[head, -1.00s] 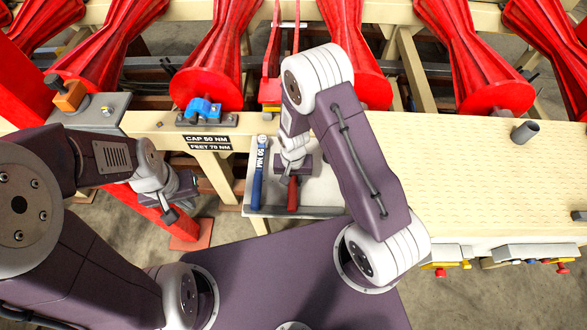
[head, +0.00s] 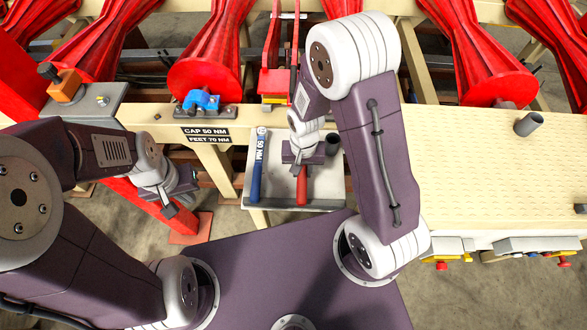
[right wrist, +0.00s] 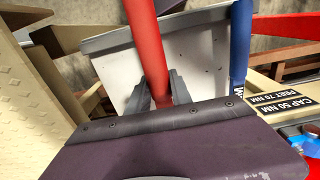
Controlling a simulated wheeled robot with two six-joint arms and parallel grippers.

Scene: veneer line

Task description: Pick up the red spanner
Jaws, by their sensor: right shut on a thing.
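The red spanner (head: 302,190) is at the right part of a pale metal tray (head: 325,186). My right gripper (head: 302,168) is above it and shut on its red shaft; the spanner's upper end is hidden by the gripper. In the right wrist view the red shaft (right wrist: 145,40) runs between the two fingers (right wrist: 160,90), over the tray. The spanner appears raised off the tray floor, but the gap is hard to judge. My left gripper (head: 170,202) hangs left of the tray, apart from everything; its finger opening is unclear.
A blue spanner (head: 258,170) marked 50 NM lies at the tray's left side, also in the right wrist view (right wrist: 240,45). A dark cup (head: 333,144) stands at the tray's back right. A label plate (head: 207,138) is on the beam. A wide tan table (head: 480,175) lies to the right.

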